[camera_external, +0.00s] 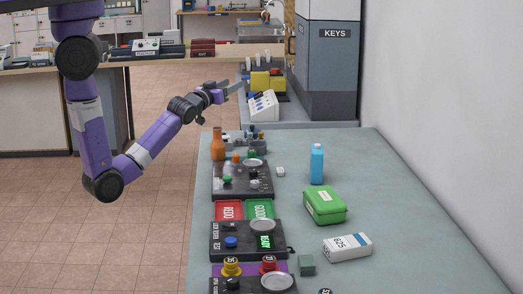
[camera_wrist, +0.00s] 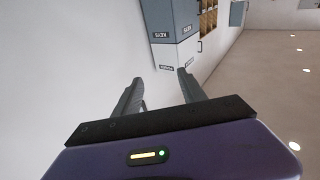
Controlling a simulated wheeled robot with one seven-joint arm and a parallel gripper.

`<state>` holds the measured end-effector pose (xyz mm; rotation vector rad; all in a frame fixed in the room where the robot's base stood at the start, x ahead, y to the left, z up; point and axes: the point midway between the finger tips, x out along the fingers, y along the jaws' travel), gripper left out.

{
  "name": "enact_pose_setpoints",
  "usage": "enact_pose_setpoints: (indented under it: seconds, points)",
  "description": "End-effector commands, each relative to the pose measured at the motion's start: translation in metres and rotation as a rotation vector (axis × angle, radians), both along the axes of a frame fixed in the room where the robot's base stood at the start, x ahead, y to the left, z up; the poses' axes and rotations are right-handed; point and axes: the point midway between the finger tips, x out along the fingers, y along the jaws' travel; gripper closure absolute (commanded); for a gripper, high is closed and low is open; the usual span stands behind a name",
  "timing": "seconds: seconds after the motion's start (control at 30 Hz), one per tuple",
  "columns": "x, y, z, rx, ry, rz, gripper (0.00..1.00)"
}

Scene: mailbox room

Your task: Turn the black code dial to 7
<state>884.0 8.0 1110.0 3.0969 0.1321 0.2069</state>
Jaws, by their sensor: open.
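My gripper (camera_external: 236,102) is open and empty, raised in the air left of the long bench in the external view. Its two fingers stand apart in the wrist view (camera_wrist: 159,76), with nothing between them. I cannot make out a black code dial for certain in either view. Dark round knobs on the bench panels are too small to read. A white sloped panel with dark buttons (camera_external: 263,106) stands just right of my gripper, at the bench's far part.
The bench (camera_external: 400,230) holds black panels (camera_external: 242,181), an orange bottle (camera_external: 218,144), a blue bottle (camera_external: 317,163), a green box (camera_external: 324,205) and a white box (camera_external: 347,246). A grey KEYS cabinet (camera_external: 334,75) stands behind. The bench's right side is mostly clear.

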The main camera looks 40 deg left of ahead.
Motion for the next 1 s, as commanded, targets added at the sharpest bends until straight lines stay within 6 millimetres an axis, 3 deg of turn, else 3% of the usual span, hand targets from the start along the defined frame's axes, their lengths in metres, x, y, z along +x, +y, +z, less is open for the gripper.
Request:
enact_pose_setpoints:
  seconds: [0.1, 0.27, 0.43, 0.53, 0.67, 0.77, 0.9, 1.0]
  points:
    - [0.034, 0.001, 0.005, -0.146, 0.042, 0.064, 0.51]
    - [0.068, 0.0, -0.002, -0.373, 0.134, 0.157, 0.51]
    - [0.09, -0.015, -0.026, -0.66, 0.28, 0.266, 0.51]
    - [0.093, -0.034, -0.047, -0.844, 0.39, 0.339, 0.51]
    - [0.085, -0.069, -0.079, -1.079, 0.559, 0.455, 0.51]
    - [0.068, -0.1, -0.103, -1.244, 0.703, 0.569, 0.51]
    - [0.028, -0.137, -0.135, -1.43, 0.899, 0.793, 0.51]
    - [-0.004, -0.145, -0.157, -1.498, 0.989, 0.981, 0.51]
